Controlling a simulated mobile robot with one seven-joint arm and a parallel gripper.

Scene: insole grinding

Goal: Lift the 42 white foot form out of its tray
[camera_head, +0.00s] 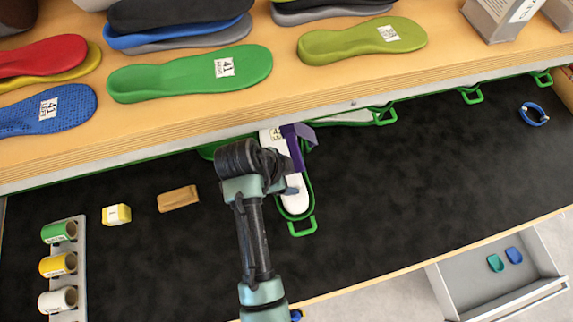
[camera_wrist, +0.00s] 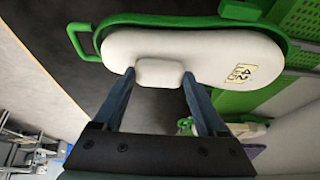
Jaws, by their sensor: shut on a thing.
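The white foot form (camera_wrist: 215,50) has a label reading 42 and lies within the rim of its green tray (camera_wrist: 80,42) in the wrist view. A small white block (camera_wrist: 158,72) stands out from its side facing my gripper. My gripper (camera_wrist: 158,76) has one blue finger on each side of this block and is shut on it. In the head view the form (camera_head: 295,200) shows partly beside my wrist, with the tray's green handle (camera_head: 303,229) below. My arm hides the fingers there. I cannot tell whether the form is clear of the tray floor.
A purple piece (camera_head: 293,148) is beside the form's upper part. A wooden shelf (camera_head: 330,88) with several coloured insoles overhangs the black bench (camera_head: 420,190). A yellow-white block (camera_head: 116,215), brown block (camera_head: 178,199) and roll rack (camera_head: 80,290) are left. The bench's right is mostly clear.

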